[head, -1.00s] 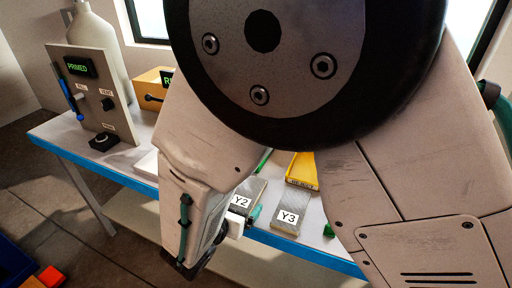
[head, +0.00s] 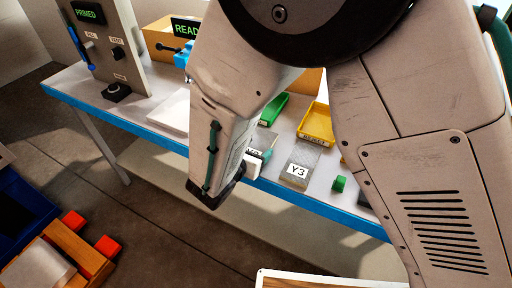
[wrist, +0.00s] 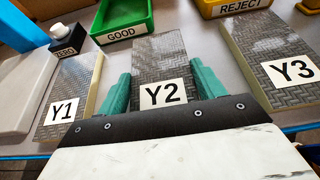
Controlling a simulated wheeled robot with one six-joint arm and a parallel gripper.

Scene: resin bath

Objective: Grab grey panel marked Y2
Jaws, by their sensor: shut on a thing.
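The grey woven-pattern panel marked Y2 (wrist: 163,62) lies between the two green fingers of my gripper (wrist: 160,92) in the wrist view. The fingers are shut on its two long sides, near the end with the white label. In the head view the Y2 panel (head: 262,139) is mostly hidden behind my arm, and my gripper (head: 260,162) shows only in part at the table's front edge. Panel Y1 (wrist: 76,82) lies to its left. Panel Y3 (wrist: 270,45) lies to its right and also shows in the head view (head: 303,157).
A green GOOD tray (wrist: 122,20) and a yellow REJECT tray (wrist: 228,8) stand behind the panels. A ZERO button box (wrist: 72,44) is behind Y1. A READ display (head: 186,28) and a PRIMED control panel (head: 98,45) stand further left.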

